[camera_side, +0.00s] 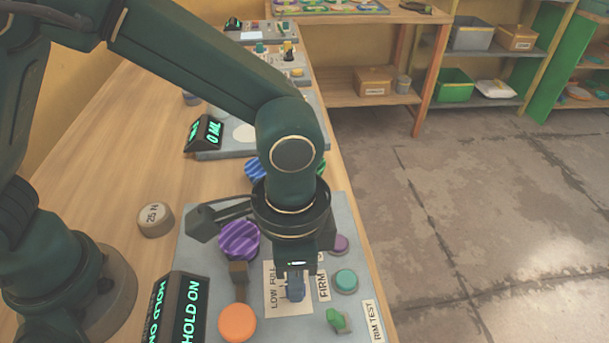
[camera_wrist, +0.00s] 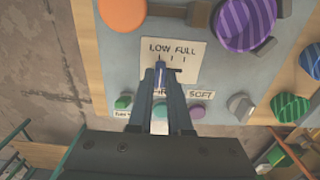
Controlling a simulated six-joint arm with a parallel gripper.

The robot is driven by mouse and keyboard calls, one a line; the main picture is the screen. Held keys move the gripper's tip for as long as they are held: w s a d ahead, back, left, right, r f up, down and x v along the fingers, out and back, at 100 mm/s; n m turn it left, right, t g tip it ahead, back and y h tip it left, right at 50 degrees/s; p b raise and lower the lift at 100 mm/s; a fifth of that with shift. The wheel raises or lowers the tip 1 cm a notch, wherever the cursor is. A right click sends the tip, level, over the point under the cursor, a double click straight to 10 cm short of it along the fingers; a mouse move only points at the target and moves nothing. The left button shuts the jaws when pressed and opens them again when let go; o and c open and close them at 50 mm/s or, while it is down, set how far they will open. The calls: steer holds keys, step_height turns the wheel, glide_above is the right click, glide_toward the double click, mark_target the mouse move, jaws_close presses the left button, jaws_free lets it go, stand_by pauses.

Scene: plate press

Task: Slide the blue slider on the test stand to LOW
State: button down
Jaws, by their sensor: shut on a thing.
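The blue slider (camera_side: 296,294) sits on the white label plate (camera_side: 272,307) of the test stand (camera_side: 205,258). In the wrist view the blue slider (camera_wrist: 160,72) lines up with the leftmost tick, on the LOW side of the printed LOW and FULL. My gripper (camera_side: 295,277) reaches down from above and is shut on the slider. In the wrist view my gripper (camera_wrist: 160,85) shows its two fingers close on either side of it. The fingers hide part of the slider and its slot.
An orange button (camera_side: 237,323), a purple striped knob (camera_side: 239,241), a teal button (camera_side: 345,281) and a green switch (camera_side: 338,320) surround the slider. A display (camera_side: 185,312) reads HOLD ON. A round 25 N weight (camera_side: 155,219) stands on the wooden table at left.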

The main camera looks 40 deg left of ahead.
steer(key=shift+s+d, duration=0.3)
steer(key=c, duration=0.8)
jaws_free()
steer(key=shift+c, duration=0.2)
steer(key=shift+r, duration=2.6)
